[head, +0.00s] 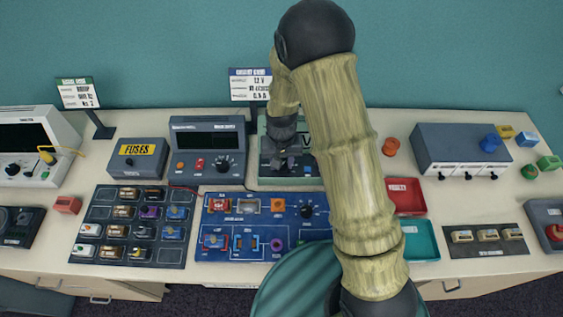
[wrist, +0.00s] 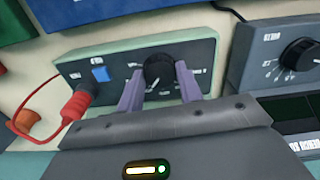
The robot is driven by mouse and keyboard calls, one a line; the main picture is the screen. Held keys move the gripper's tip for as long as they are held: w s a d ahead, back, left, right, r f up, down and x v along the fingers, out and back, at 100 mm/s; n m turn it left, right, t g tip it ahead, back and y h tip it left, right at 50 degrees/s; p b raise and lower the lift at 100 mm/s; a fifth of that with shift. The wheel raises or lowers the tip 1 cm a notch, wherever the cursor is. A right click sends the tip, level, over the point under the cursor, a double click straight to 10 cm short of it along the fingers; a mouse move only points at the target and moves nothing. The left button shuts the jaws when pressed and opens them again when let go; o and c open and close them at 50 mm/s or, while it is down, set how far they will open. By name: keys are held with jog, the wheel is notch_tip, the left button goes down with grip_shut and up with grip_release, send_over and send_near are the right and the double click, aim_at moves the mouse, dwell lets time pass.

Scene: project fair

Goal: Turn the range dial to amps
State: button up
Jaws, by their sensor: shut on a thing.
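The range dial (wrist: 158,68) is a round black knob on the sloped front panel of a green-grey meter (wrist: 105,66). In the wrist view, the two purple fingers of my gripper (wrist: 159,80) stand on either side of the dial and are closed on it. The small marks around the dial are too blurred to read, so I cannot tell its setting. In the head view, the meter (head: 314,184) stands at the back middle of the bench. My arm and gripper (head: 283,160) cover most of it and hide the dial.
A blue button (wrist: 100,74) and a red plug with its cable (wrist: 76,105) sit on the same panel. A grey instrument (head: 207,142) with its own black dial stands close on the left. A blue circuit board (head: 240,252) lies in front. A red tray (head: 405,196) is at right.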

jog(key=m, duration=0.6)
dwell(0.4)
jog(key=o, duration=1)
notch_tip(320, 180, up, 18)
jog(key=b, duration=0.1)
jog(key=shift+f, duration=0.25)
